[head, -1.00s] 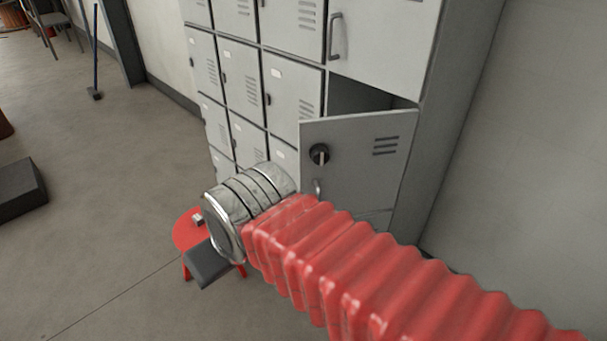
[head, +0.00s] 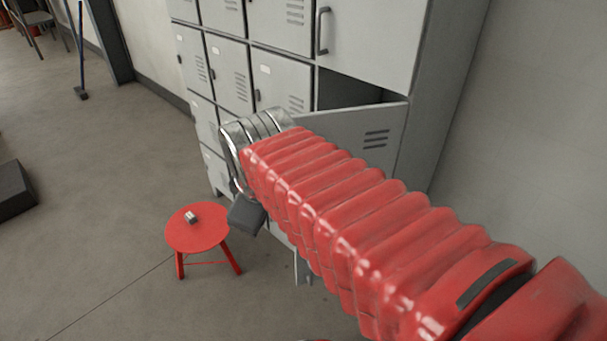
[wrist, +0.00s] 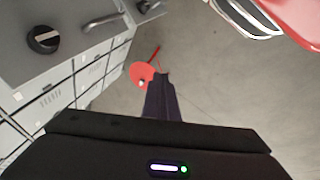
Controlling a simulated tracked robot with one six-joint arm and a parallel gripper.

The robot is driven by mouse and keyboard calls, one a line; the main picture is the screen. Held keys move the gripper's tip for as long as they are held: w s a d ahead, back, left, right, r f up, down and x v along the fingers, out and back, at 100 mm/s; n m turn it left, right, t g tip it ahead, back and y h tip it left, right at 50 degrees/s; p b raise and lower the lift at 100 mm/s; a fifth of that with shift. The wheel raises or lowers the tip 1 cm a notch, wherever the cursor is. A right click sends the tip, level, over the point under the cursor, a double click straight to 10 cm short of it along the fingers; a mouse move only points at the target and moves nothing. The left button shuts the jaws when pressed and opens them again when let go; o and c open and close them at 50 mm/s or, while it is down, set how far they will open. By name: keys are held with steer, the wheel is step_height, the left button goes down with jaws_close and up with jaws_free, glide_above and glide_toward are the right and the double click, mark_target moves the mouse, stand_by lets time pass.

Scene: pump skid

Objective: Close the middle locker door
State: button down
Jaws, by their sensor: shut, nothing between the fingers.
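The middle locker door (head: 365,137) is a grey panel with vent slits that stands ajar, with a dark gap above its top edge. My arm covers its lower left part in the head view. In the wrist view the grey door (wrist: 75,55) shows a round black knob (wrist: 42,38) and a bar handle (wrist: 101,22). My gripper (wrist: 160,84) points down past the door, with its dark fingers together and nothing between them. In the head view only a dark part of it (head: 247,214) shows, in front of the lockers; contact with the door cannot be told.
A round red stool (head: 197,230) with a small item (head: 191,217) on it stands at the lower left of the lockers (head: 280,75). A closed upper door with a handle (head: 323,31) is above the gap. Floor at left is mostly clear, with a dark box (head: 12,188).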

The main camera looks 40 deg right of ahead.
steer(key=s+d+r+n+t+y, duration=0.1)
steer(key=d+n, duration=0.1)
steer(key=d, duration=0.6)
steer(key=s+d+r+n+t+y, duration=0.1)
steer(key=d+n+t+y, duration=0.1)
steer(key=d, duration=0.7)
steer(key=shift+s+d+r+n, duration=0.2)
steer(key=shift+d+r+n, duration=0.1)
steer(key=shift+n, duration=0.5)
steer(key=shift+f, duration=0.15)
